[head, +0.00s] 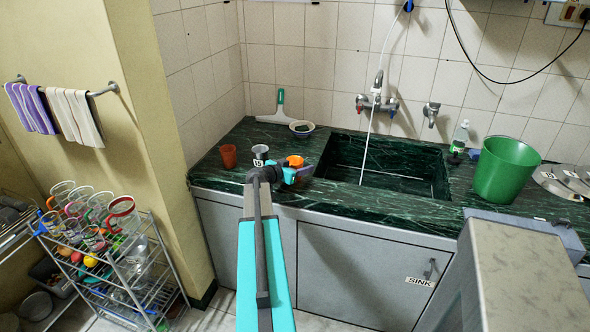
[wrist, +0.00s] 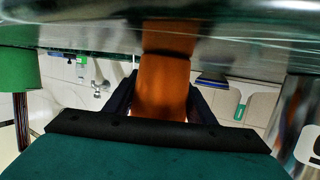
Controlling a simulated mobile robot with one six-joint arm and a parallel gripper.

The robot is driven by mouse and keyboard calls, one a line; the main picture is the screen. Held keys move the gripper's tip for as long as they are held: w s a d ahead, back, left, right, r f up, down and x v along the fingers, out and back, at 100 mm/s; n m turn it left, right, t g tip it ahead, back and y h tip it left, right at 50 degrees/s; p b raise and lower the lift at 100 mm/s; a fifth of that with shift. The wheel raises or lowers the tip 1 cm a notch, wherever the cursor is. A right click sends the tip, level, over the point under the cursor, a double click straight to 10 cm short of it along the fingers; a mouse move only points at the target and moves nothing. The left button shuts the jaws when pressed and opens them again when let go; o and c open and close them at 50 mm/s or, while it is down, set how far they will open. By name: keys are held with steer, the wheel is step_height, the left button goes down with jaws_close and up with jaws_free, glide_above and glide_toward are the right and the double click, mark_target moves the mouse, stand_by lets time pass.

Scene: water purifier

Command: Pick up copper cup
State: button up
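The copper cup (wrist: 163,82) is orange-brown and stands on the dark green marble counter. In the head view it shows as an orange cup (head: 295,160) near the sink's left edge. My gripper (head: 302,173) is low at the counter, right at this cup. In the wrist view, which is upside down, the two dark fingers of my gripper (wrist: 162,100) flank the cup, one on each side. No clear gap shows between fingers and cup, but I cannot tell whether they press on it. My arm and gripper hide part of the cup in the head view.
A grey metal cup (head: 260,151) and a reddish-brown cup (head: 228,157) stand to the left. A bowl (head: 302,127) and a squeegee (head: 279,108) are behind. The sink (head: 385,165) lies to the right, with a green bucket (head: 505,168) beyond it.

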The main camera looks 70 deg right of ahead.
steer(key=c, duration=0.4)
steer(key=shift+r, duration=0.15)
steer(key=shift+c, duration=0.2)
steer(key=shift+r+b, duration=0.55)
steer(key=shift+r, duration=0.55)
steer(key=s+a+r+b, duration=0.1)
steer(key=a+b, duration=0.1)
steer(key=a, duration=0.5)
steer(key=s+a+r+b, duration=0.1)
steer(key=s+a+b, duration=0.1)
steer(key=a, duration=0.6)
steer(key=shift+s+a+r, duration=0.2)
steer(key=shift+a+r, duration=0.1)
